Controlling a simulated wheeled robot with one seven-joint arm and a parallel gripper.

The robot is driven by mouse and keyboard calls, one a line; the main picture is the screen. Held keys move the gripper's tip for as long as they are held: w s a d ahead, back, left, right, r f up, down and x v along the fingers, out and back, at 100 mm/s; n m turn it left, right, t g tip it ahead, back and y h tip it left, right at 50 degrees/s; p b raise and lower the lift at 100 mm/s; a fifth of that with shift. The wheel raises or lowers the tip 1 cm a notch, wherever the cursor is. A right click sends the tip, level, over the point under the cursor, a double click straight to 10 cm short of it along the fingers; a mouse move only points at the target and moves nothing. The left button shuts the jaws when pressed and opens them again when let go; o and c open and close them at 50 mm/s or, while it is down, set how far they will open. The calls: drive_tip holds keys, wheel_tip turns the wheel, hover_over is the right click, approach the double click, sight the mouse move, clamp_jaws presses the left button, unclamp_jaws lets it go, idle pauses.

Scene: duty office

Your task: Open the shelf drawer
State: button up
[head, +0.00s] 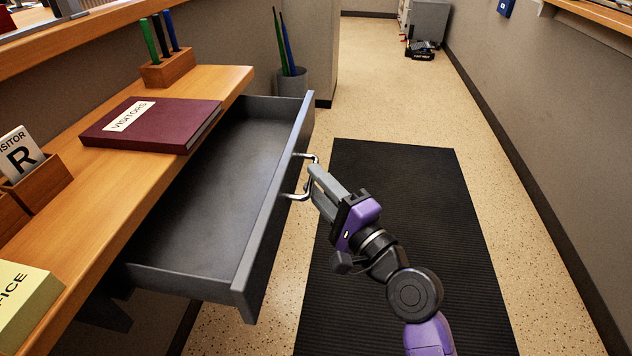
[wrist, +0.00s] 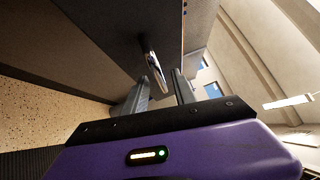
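The shelf drawer (head: 215,190) is a grey, empty tray pulled well out from under the wooden counter. Its front panel (head: 275,205) carries a curved metal handle (head: 303,177). My gripper (head: 314,180) is at the handle, on the outer side of the front panel. In the wrist view the handle (wrist: 154,66) lies between the tips of my gripper (wrist: 160,80). The two fingers stand apart, with a gap showing around the bar, so the gripper looks open. Whether a finger touches the handle is hard to tell.
On the counter (head: 120,205) lie a maroon visitors book (head: 150,124), a pen block (head: 167,69) and a badge box (head: 40,182). A bin (head: 291,82) with long sticks stands behind the drawer. A black floor mat (head: 400,180) lies clear to the right, beside a wall.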

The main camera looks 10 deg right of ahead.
drive_tip(key=v, duration=0.7)
drive_tip(key=shift+s, duration=0.15)
drive_tip(key=s+d+f+n+t+h, duration=0.1)
drive_tip(key=s+d+f+n+h, duration=0.3)
drive_tip(key=s+d+n+h, duration=0.5)
drive_tip(key=s+a+f+n+g, duration=0.1)
drive_tip(key=s+f+n+g, duration=0.15)
drive_tip(key=s, duration=1.15)
drive_tip(key=s+a+f+n+g, duration=0.1)
drive_tip(key=s+f+n+g, duration=0.15)
drive_tip(key=s, duration=1.05)
wheel_tip(320, 180, up, 19)
drive_tip(key=t+p, duration=0.1)
drive_tip(key=p, duration=1.8)
drive_tip(key=shift+d+n+y, duration=0.25)
drive_tip(key=shift+n+y, duration=0.05)
drive_tip(key=shift+y, duration=0.1)
